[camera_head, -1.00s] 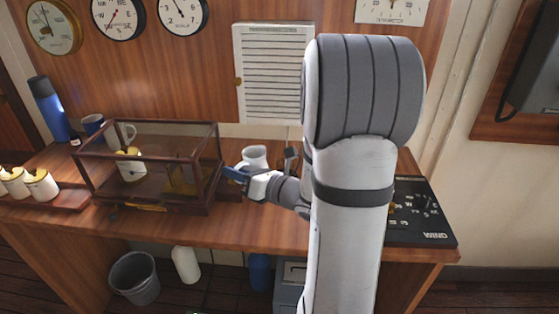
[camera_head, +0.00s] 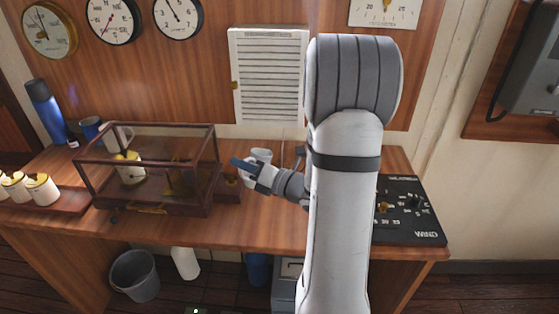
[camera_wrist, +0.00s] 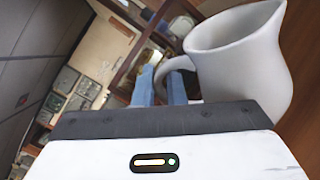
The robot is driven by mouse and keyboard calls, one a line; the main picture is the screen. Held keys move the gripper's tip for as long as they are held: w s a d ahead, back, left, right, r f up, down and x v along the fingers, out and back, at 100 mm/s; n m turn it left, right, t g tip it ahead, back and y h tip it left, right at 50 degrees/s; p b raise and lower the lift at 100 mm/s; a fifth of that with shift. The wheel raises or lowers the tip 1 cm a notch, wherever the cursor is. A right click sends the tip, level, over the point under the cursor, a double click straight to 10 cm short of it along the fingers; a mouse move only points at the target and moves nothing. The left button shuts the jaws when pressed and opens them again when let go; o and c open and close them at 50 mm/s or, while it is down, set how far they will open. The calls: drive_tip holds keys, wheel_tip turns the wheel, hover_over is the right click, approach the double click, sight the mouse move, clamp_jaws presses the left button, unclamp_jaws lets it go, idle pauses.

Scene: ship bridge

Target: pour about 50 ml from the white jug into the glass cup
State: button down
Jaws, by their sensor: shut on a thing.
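The white jug (camera_wrist: 240,60) fills the upper right of the wrist view, with its handle at my gripper's blue fingers. My gripper (camera_wrist: 160,88) is shut on the jug's handle. In the head view the jug (camera_head: 262,155) shows as a small white shape partly behind my gripper (camera_head: 240,165), above the desk just right of the display case. The jug looks tilted in the wrist view, but that camera is rolled, so I cannot tell its true tilt. Its contents are hidden. I cannot make out the glass cup for certain in either view.
A glass display case (camera_head: 150,205) with a dark wooden frame stands left of my gripper. A small reddish-brown block (camera_head: 228,188) sits beside it. Several white canisters (camera_head: 42,188), a blue bottle (camera_head: 45,112) and mugs stand further left. A black console (camera_head: 410,215) lies at right.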

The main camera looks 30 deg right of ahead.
sight(254, 160)
drive_tip(key=d+m, duration=0.1)
drive_tip(key=w+d+f+m, duration=0.1)
drive_tip(key=d+m, duration=0.1)
drive_tip(key=shift+w+d+f, duration=0.15)
drive_tip(key=shift+d+f, duration=0.05)
drive_tip(key=shift+f, duration=0.2)
drive_tip(key=shift+w+d+r+m+t+p, duration=0.1)
drive_tip(key=shift+d+r+m+t+p, duration=0.15)
drive_tip(key=shift+m, duration=0.45)
drive_tip(key=shift+w+d+r+m+t+p, duration=0.2)
drive_tip(key=shift+d+m+p, duration=0.2)
drive_tip(key=shift+m, duration=0.3)
drive_tip(key=shift+w+d+r+m+t+p, duration=0.1)
drive_tip(key=shift+d+r+m+t+p, duration=0.15)
drive_tip(key=shift+m, duration=0.45)
drive_tip(key=shift+w+d+r+m+t+h+p, duration=0.15)
drive_tip(key=shift+d+r+m+h+p, duration=0.25)
drive_tip(key=shift+m, duration=0.45)
drive_tip(key=shift+w+d+r+m+t+h+p, duration=0.2)
drive_tip(key=shift+d+r+m+p, duration=0.25)
drive_tip(key=shift+m+p, duration=0.3)
drive_tip(key=shift+w+d+r+m+h+p, duration=0.1)
drive_tip(key=shift+w+d+r+m+p, duration=0.05)
drive_tip(key=shift+d+m+p, duration=0.4)
drive_tip(key=shift+w+d+r+m+h+p, duration=0.15)
drive_tip(key=shift+d+m+p, duration=0.25)
drive_tip(key=shift+p, duration=0.4)
drive_tip(key=shift+w+d+r+m+h+p, duration=0.1)
drive_tip(key=shift+w+d+r+m+p, duration=0.1)
drive_tip(key=shift+d+m+p, duration=0.35)
